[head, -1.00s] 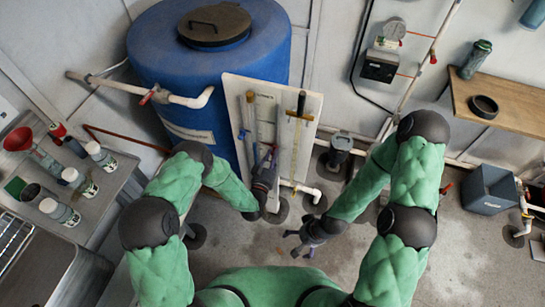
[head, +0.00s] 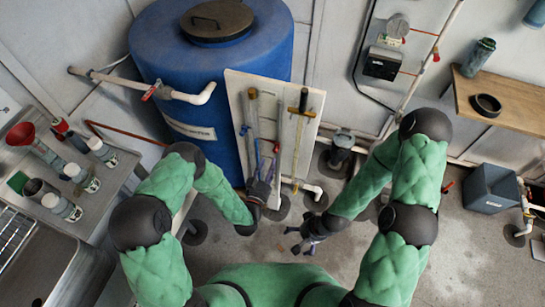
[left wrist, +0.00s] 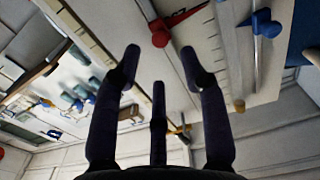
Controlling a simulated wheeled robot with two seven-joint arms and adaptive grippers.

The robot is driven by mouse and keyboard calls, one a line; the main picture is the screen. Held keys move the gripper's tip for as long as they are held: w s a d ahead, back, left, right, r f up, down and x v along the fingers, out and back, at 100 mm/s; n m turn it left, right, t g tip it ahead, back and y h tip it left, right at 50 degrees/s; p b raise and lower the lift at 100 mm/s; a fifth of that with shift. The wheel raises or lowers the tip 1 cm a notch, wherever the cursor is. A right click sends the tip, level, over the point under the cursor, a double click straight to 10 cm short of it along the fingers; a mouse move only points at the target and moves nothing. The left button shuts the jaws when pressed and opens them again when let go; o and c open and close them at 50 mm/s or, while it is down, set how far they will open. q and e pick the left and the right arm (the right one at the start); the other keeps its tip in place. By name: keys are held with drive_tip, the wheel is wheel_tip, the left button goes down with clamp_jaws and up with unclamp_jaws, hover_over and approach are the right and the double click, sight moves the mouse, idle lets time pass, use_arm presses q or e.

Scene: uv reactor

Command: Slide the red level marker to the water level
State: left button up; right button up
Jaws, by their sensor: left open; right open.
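A white upright board (head: 235,100) carries clear tubes and a yellow-edged scale (head: 297,150). A small red piece (head: 276,148) sits on it just above my left gripper. In the left wrist view it seems to be the red piece with a round knob and pointed arm (left wrist: 160,38), beyond the fingertips; I cannot tell surely whether it is the level marker. My left gripper (head: 264,172) is open and empty in front of the board's lower part; its spread fingers (left wrist: 160,65) show apart from the red piece. My right gripper (head: 300,238) is open and empty above the floor. The water level is not readable.
A blue piece (head: 257,150) sits left of the red one. A brass crossbar (head: 301,112) is on the board's right. A blue tank (head: 165,70) stands behind. A bench with bottles (head: 110,185) is at left, a wooden shelf (head: 520,105) at right.

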use_arm(q)
drive_tip(key=shift+v, duration=2.75)
drive_tip(key=shift+f, duration=0.1)
drive_tip(key=s+a+f+n+g+y, duration=0.1)
drive_tip(key=s+a+f+n+g, duration=0.25)
drive_tip(key=f+g, duration=0.55)
drive_tip(key=s+a+n+g, duration=0.2)
drive_tip(key=s+g, duration=0.5)
drive_tip(key=s, duration=0.7)
drive_tip(key=shift+s+a+g+y, duration=0.25)
drive_tip(key=shift+a+g+y, duration=0.05)
drive_tip(key=shift+g, duration=0.1)
drive_tip(key=shift+n, duration=0.25)
